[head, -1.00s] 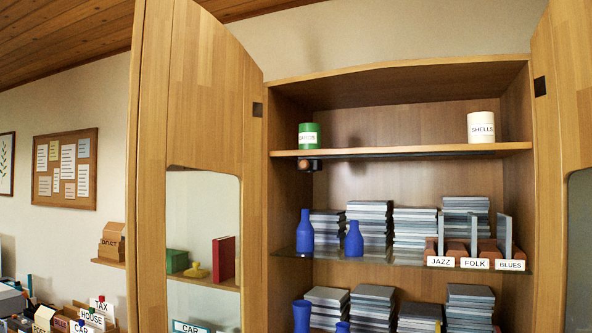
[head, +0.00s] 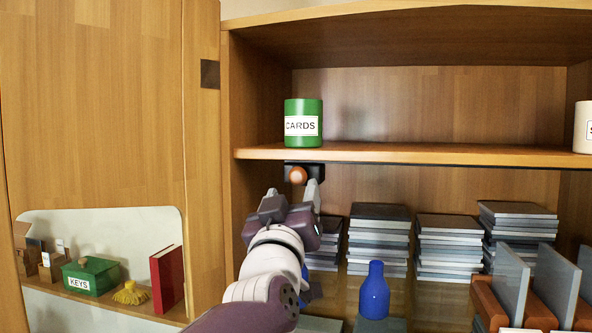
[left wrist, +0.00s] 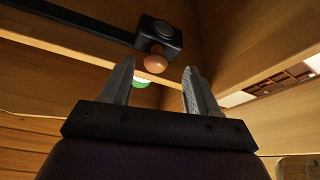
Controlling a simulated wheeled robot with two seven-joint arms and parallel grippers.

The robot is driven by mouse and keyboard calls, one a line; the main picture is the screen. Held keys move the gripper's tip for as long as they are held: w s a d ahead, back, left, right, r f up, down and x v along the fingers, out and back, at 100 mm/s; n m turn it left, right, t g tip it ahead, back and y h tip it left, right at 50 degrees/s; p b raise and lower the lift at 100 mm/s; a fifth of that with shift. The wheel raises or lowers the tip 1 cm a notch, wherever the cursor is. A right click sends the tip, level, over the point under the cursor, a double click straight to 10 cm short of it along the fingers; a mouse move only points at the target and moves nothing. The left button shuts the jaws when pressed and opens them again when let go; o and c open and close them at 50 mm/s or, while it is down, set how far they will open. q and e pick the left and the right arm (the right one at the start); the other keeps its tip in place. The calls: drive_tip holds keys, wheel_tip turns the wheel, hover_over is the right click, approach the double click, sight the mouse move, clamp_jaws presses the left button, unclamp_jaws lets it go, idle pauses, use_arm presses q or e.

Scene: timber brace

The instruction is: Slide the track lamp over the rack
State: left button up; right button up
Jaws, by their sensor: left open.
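The track lamp (head: 318,170), a small black block with an orange-brown knob (head: 298,175), hangs under the upper shelf at its left end. In the left wrist view, the lamp (left wrist: 163,33) sits on a black track (left wrist: 75,18), and its knob (left wrist: 155,63) shows between and just beyond the fingertips. My left gripper (head: 293,192) is open and empty just below the lamp; contact with the knob cannot be told. The rack (head: 532,305), brown with grey dividers, stands on the lower shelf at the right, partly cut off. My right gripper is not in view.
A green CARDS tin (head: 303,124) stands on the upper shelf (head: 420,153) above the lamp. A blue bottle (head: 374,291) and several grey stacks (head: 449,250) stand below. The open left door (head: 110,110) is beside my arm. The space directly under the track is clear.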

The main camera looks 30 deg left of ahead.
sight(295, 182)
use_arm(q)
drive_tip(key=shift+w+d+r+p, duration=0.1)
drive_tip(key=shift+w+r+p, duration=0.15)
drive_tip(key=shift+r, duration=0.3)
drive_tip(key=shift+w+d+r+p, duration=0.1)
drive_tip(key=shift+w+r+p, duration=0.15)
drive_tip(key=shift+r, duration=0.3)
drive_tip(key=shift+w+a, duration=0.1)
drive_tip(key=shift+w, duration=0.1)
drive_tip(key=shift+w+a+f, duration=0.25)
drive_tip(key=shift+w+a, duration=0.4)
drive_tip(key=shift+w, duration=0.15)
drive_tip(key=shift+s+d+r, duration=0.1)
drive_tip(key=shift+s+d, duration=0.1)
drive_tip(key=shift+d, duration=0.05)
drive_tip(key=c, duration=0.4)
drive_tip(key=shift+s+d, duration=0.1)
clamp_jaws()
